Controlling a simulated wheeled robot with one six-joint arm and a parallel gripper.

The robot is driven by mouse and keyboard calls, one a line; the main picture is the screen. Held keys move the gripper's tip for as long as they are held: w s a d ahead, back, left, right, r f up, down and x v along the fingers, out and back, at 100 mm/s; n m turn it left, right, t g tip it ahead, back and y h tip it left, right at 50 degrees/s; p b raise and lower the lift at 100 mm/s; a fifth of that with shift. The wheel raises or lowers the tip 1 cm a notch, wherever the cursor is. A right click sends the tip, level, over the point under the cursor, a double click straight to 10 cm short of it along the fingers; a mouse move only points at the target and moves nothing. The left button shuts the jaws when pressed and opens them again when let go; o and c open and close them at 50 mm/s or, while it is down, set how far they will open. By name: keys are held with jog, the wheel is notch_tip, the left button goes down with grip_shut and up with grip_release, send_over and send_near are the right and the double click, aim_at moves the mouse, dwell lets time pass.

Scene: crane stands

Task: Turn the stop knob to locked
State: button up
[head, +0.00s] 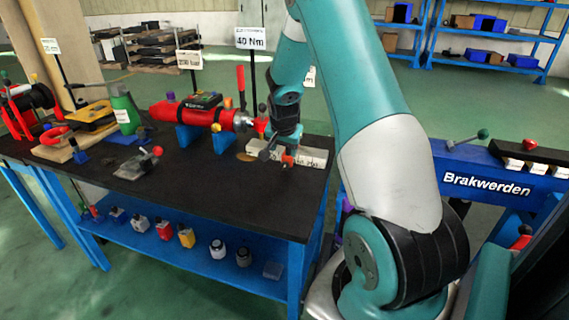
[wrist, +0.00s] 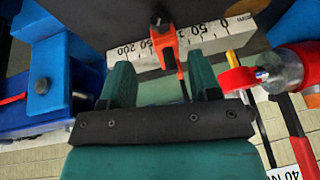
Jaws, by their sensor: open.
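A white scale block (wrist: 215,35) with black numbers lies on the black bench top; it also shows in the head view (head: 315,157). An orange-red stop piece (wrist: 168,45) with a dark knob (wrist: 158,20) on its end sits across the scale. In the head view its orange part (head: 288,160) shows just below my gripper (head: 284,145). In the wrist view my gripper (wrist: 163,85) is open, its two green fingers on either side of the orange-red piece, with a gap to each. Whether the knob is locked cannot be told.
A red cylindrical tool (head: 190,113) on blue supports lies left of my gripper; its silver end (wrist: 285,70) is close by the right finger. A 40 Nm sign (head: 250,38) stands behind. Other stands (head: 75,130) fill the bench's left. A blue Brakwerden stand (head: 485,180) is at right.

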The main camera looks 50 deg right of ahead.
aim_at(284, 165)
jog(key=p+x, duration=0.1)
jog(key=x, duration=0.9)
jog(key=shift+f, duration=0.15)
jog(key=shift+c, duration=0.2)
